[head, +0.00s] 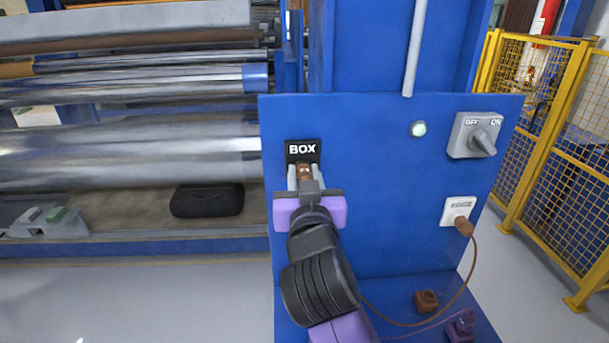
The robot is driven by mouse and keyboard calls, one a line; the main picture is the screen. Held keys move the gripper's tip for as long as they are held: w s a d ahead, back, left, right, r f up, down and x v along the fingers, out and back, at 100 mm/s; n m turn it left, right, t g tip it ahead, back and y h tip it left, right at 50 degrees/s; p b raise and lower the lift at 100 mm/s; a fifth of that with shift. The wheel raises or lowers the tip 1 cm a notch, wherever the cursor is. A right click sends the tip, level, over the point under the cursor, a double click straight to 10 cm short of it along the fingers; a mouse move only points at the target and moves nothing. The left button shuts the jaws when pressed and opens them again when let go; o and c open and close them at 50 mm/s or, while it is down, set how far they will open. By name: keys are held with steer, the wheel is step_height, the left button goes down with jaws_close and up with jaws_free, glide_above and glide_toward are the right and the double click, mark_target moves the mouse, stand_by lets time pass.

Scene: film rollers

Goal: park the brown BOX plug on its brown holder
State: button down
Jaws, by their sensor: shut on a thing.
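My gripper (304,180) is shut on a small brown plug (304,171) just below the black BOX label (303,150) on the blue panel. Whether the plug is seated in a socket there or clear of it cannot be told, as the fingers hide most of it. The brown holder (426,301) is a small brown block on the blue shelf at the lower right. It looks empty and stands apart from my gripper.
A brown cable runs from a brown connector (464,227) in a white outlet (457,209) down behind my arm. A purple holder (461,325) with a thin purple cable stands near the brown holder. A grey rotary switch (475,135) and yellow fence (551,150) are right.

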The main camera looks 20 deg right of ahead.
stand_by(0.7)
steer(key=v, duration=0.6)
stand_by(1.1)
